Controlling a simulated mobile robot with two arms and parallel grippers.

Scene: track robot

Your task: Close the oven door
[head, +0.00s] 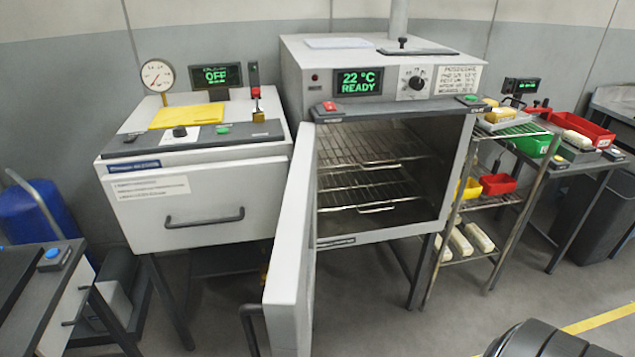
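The oven (305,65) is a grey box on dark legs in the middle of the head view. Its display (359,82) reads "22 °C READY". The oven door (290,250) is hinged at the left and stands wide open toward me, seen nearly edge-on. A dark door handle (252,328) shows low on its left side. The cavity is open, with wire racks (370,190) inside that look empty. Neither of my grippers can be seen. A dark rounded part at the bottom right may be mine.
Left of the oven stands a white cabinet (205,205) with a handle and an "OFF" display. Right of it is a shelf rack (485,240) with coloured bins. A low bench (40,300) is at the left. Open grey floor (400,325) lies in front.

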